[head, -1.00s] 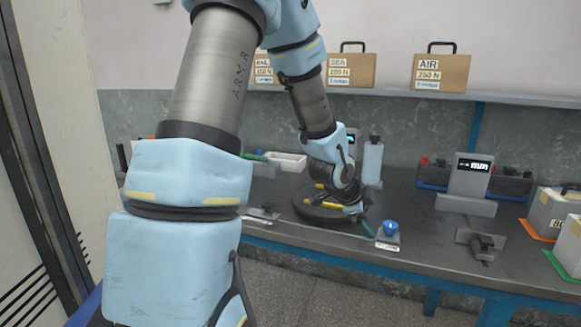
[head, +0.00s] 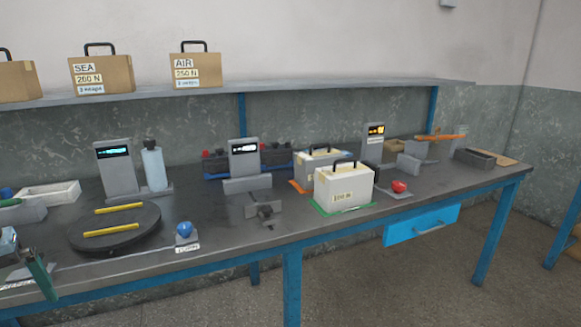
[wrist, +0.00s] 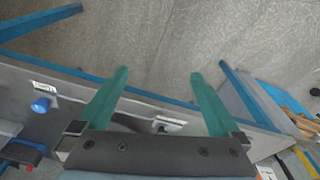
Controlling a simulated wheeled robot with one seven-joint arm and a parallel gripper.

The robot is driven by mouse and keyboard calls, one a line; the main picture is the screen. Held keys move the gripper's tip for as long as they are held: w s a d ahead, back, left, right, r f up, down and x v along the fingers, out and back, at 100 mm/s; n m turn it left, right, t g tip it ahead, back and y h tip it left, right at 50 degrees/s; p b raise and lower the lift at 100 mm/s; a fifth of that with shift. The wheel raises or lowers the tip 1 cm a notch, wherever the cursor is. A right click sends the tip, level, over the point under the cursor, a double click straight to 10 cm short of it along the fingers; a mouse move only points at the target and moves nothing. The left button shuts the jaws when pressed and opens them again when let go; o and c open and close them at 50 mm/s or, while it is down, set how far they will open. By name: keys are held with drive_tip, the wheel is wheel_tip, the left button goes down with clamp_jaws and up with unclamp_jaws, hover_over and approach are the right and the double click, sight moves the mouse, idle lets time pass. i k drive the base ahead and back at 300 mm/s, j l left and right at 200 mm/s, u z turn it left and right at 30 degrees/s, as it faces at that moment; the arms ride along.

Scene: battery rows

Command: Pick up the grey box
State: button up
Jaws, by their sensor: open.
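I cannot tell which one is the grey box. My gripper (wrist: 158,75) is open and empty in the wrist view, with two teal fingers apart over the floor and bench edge. In the head view only part of it shows at the lower left, far from both boxes.
A dark turntable (head: 115,228) with yellow bars, a blue knob (head: 184,229) and a grey clamp (head: 264,212) lie left of the boxes. A red button (head: 399,186) is close on their right. Brown cases (head: 196,70) stand on the shelf above.

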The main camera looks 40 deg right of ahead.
sight(305, 161)
drive_tip(key=l+u, duration=0.1)
drive_tip(key=l, duration=0.45)
drive_tip(key=l+u, duration=0.15)
drive_tip(key=l, duration=0.4)
drive_tip(key=k+l+u, duration=0.1)
drive_tip(key=l, duration=0.45)
drive_tip(key=k+l+u, duration=0.15)
drive_tip(key=l, duration=0.4)
drive_tip(key=k+l+u, duration=0.1)
drive_tip(key=l, duration=0.45)
